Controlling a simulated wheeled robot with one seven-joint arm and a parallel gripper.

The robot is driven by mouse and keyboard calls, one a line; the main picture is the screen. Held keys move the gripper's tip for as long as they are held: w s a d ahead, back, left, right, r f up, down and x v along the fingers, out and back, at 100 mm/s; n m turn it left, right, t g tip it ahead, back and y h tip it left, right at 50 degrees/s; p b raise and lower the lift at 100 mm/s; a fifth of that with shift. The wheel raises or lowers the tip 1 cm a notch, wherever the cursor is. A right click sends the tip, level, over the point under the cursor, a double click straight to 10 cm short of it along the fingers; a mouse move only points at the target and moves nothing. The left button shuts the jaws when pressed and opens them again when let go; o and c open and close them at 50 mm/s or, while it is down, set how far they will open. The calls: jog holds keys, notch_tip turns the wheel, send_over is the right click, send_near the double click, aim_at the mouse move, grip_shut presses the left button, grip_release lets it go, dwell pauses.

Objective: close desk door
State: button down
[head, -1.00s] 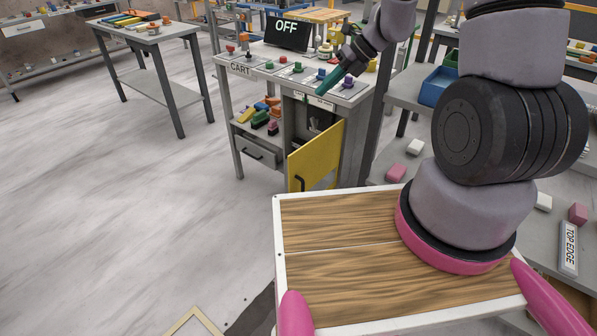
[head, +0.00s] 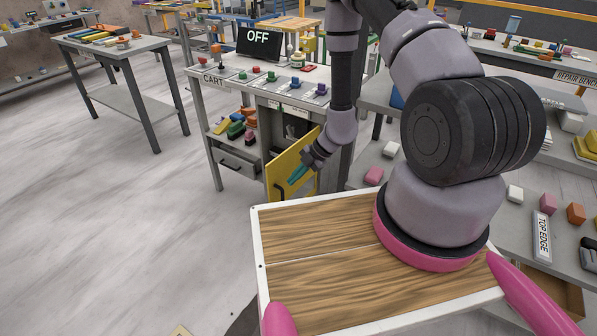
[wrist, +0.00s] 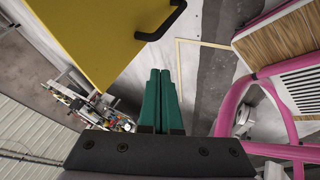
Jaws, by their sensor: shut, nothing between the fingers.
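The yellow desk door (head: 283,172) hangs open at the front of the grey desk marked CART (head: 245,82). It stands swung out from the cabinet opening, with a black handle near its outer edge. My gripper (head: 297,175) is low in front of the door, its green fingers shut and empty. In the wrist view the shut fingers (wrist: 161,92) point up the picture, beside the yellow door (wrist: 95,40) and just below its black handle (wrist: 165,22). I cannot tell whether they touch the door. My arm hides part of the cabinet's right side.
A drawer (head: 238,163) and a shelf of coloured blocks are left of the cabinet. A screen reading OFF (head: 259,43) stands on the desk. A side table (head: 125,52) is at the left, with clear floor between. A bench (head: 515,85) stands at the right.

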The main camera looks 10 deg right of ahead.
jog(key=shift+w+a+f, duration=0.55)
jog(key=shift+a+f, duration=0.05)
jog(key=shift+a, duration=0.3)
jog(key=shift+w+a+f, duration=0.55)
jog(key=shift+w+a, duration=0.05)
jog(key=shift+a, duration=0.25)
jog(key=shift+w+a+f, duration=0.55)
jog(key=shift+a+f, duration=0.05)
jog(key=shift+a, duration=0.3)
